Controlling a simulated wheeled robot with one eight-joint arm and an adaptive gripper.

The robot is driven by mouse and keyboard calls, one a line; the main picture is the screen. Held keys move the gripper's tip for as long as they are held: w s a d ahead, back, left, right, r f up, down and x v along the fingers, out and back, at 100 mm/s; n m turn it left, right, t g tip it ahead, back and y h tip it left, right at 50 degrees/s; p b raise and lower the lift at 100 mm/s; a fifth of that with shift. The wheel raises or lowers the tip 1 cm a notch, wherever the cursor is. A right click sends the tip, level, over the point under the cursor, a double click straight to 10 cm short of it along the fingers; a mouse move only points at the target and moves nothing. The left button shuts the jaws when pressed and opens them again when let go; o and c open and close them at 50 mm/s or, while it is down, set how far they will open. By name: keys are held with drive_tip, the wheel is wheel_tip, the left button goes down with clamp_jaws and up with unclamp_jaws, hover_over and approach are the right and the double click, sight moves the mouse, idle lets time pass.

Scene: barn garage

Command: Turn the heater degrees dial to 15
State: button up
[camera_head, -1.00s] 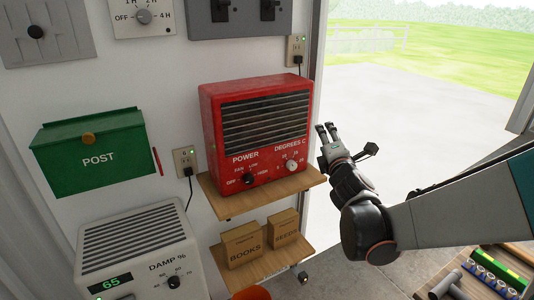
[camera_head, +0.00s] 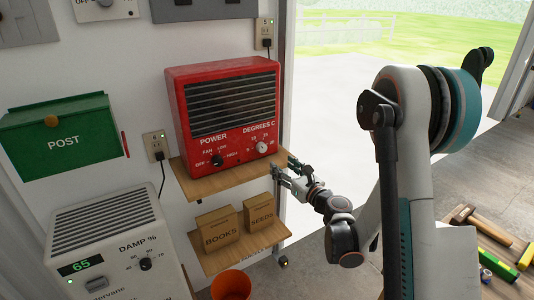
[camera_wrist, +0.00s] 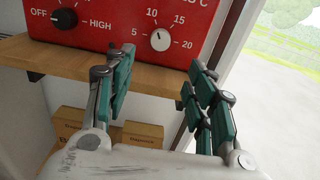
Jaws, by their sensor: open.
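The red heater (camera_head: 225,108) stands on the upper wooden shelf. Its white degrees dial (camera_head: 262,147) is at the lower right of the front; the dial also shows in the wrist view (camera_wrist: 160,40), with marks 5, 10, 15 and 20 around it. I cannot clearly tell where its pointer stands. My gripper (camera_head: 284,169) is open and empty, just right of and below the dial, near the shelf's right end. In the wrist view my gripper's teal fingers (camera_wrist: 160,76) are spread apart below the dial, touching nothing that I can see.
The black power dial (camera_wrist: 64,18) is left of the degrees dial, pointing towards OFF. The upper shelf (camera_head: 222,176) juts out below the heater. Small boxes (camera_head: 218,229) stand on the lower shelf. The open doorway to the right is free.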

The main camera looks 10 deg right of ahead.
sight(263, 150)
drive_tip(key=b+x, duration=0.2)
drive_tip(key=x, duration=1)
drive_tip(key=shift+w, duration=0.2)
drive_tip(key=c, duration=1.1)
